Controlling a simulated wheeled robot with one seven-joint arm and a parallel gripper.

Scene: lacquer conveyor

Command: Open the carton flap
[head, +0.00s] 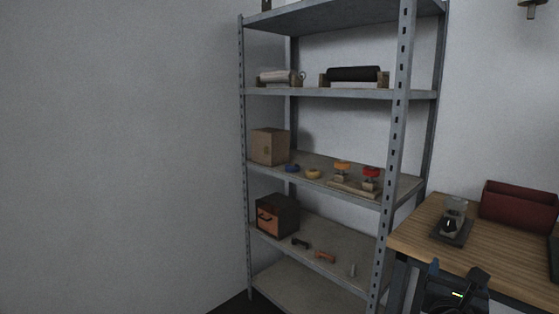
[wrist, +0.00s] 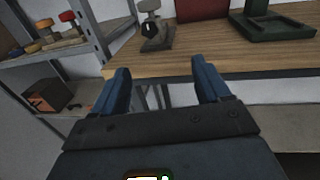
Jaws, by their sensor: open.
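A closed brown cardboard carton (head: 269,147) stands on the middle shelf of the metal rack, at its left end. I cannot make out the edge of its flap at this size. My gripper (head: 455,283) is low at the right of the head view, in front of the wooden table and well away from the carton. In the wrist view my gripper (wrist: 163,84) has its two blue fingers apart with nothing between them, facing the table edge. The carton does not show in the wrist view.
The metal rack (head: 401,100) has an upright post at its front right. An orange-fronted box (head: 277,215) is below. The wooden table (head: 415,234) holds a dark red bin (head: 519,206). The floor left is mostly out of view.

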